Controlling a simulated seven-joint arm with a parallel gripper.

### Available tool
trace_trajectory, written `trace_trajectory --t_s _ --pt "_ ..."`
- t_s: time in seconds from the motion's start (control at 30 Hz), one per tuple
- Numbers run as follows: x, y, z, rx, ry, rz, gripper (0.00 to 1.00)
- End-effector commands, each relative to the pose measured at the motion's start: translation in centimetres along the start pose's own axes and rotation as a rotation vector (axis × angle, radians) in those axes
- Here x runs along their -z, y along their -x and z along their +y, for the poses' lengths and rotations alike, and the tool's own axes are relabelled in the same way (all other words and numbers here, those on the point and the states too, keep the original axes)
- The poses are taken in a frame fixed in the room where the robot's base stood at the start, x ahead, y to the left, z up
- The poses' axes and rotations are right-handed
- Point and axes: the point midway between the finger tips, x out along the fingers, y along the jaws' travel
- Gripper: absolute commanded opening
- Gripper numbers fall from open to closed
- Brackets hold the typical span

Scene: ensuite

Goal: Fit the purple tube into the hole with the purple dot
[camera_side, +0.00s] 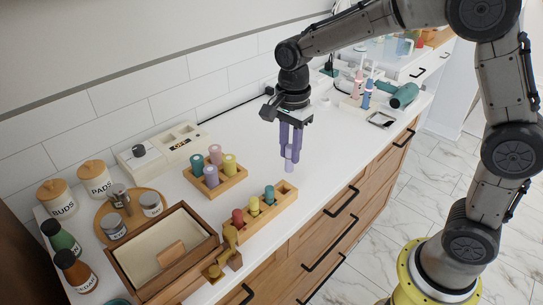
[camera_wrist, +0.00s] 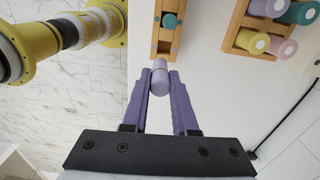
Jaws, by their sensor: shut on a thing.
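My gripper (camera_side: 290,155) has long purple fingers and is shut on a light purple tube (camera_side: 289,165), held roughly upright with its lower end below the fingertips. In the wrist view the tube (camera_wrist: 160,80) sits between the fingertips, close to the end of a long wooden rack (camera_wrist: 157,35). In the side view this rack (camera_side: 262,214) holds a red tube (camera_side: 237,217), a yellow tube (camera_side: 254,206) and a teal tube (camera_side: 269,194). Its right end, nearest the held tube, has no tube standing in it. The tube appears above and behind that end.
A second wooden rack (camera_side: 232,183) with several coloured tubes, one of them purple (camera_side: 211,175), stands to the left. A wooden tray (camera_side: 190,262), jars and a white box (camera_side: 160,150) lie further left. The white counter (camera_side: 335,150) right of the tube is clear.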

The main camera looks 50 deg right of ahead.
Motion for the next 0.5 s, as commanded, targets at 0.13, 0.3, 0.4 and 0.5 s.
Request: trace_trajectory --t_s 0.13,0.3,0.4,0.5 --pt "0.2 1.4 3.0 0.003 0.0 0.0 0.0" --pt "0.4 2.4 5.2 0.002 0.0 0.0 0.0" --pt "0.5 2.7 6.1 0.002 -0.001 0.0 0.0" --pt "0.5 3.2 7.8 0.003 -0.007 0.0 0.0"
